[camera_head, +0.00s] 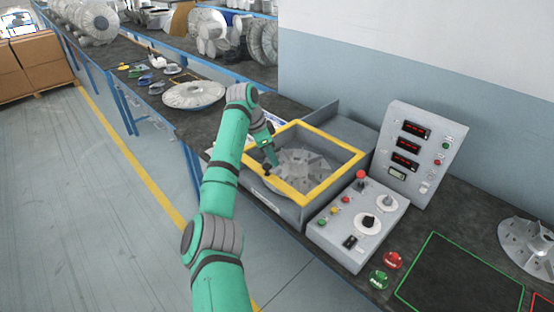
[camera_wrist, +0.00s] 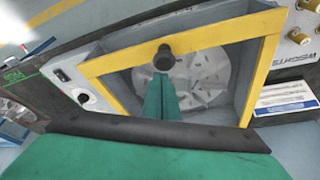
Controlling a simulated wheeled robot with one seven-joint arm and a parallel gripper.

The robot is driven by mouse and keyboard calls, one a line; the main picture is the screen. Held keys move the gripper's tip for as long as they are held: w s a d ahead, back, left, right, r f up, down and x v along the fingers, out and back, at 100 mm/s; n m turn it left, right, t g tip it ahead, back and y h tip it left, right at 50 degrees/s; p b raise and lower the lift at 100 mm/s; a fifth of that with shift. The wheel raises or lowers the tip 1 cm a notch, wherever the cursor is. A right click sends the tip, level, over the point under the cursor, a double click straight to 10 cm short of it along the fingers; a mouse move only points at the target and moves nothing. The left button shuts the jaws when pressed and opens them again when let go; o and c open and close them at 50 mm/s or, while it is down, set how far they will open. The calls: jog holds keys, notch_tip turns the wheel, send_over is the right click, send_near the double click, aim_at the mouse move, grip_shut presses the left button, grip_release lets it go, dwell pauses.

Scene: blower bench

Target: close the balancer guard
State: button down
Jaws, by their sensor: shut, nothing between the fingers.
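The balancer guard is a yellow frame (camera_head: 335,181) with a clear pane. It lies low over the grey balancer box (camera_head: 288,210); I cannot tell whether it rests fully on the rim. Its frame also shows in the wrist view (camera_wrist: 205,33). A finned impeller (camera_head: 306,172) shows through it. The guard's black knob (camera_head: 266,169) is on the frame's front side, and stands at the upper middle of the wrist view (camera_wrist: 164,58). My gripper (camera_head: 271,161) is shut and empty, its tips (camera_wrist: 165,80) right beside the knob; contact is unclear.
A control box (camera_head: 357,222) with a red button and a display panel (camera_head: 421,149) stand right of the balancer. Red (camera_head: 393,260) and green (camera_head: 380,280) buttons and a green-outlined mat (camera_head: 460,275) lie nearer. A large disc (camera_head: 194,95) lies left on the bench.

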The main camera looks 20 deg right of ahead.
jog(key=shift+a, duration=0.45)
jog(key=shift+s+a+f, duration=0.1)
jog(key=d, duration=0.2)
jog(key=d+r, duration=0.1)
jog(key=d, duration=0.2)
jog(key=shift+s+r, duration=0.1)
jog(key=shift+s, duration=0.05)
jog(key=v, duration=0.9)
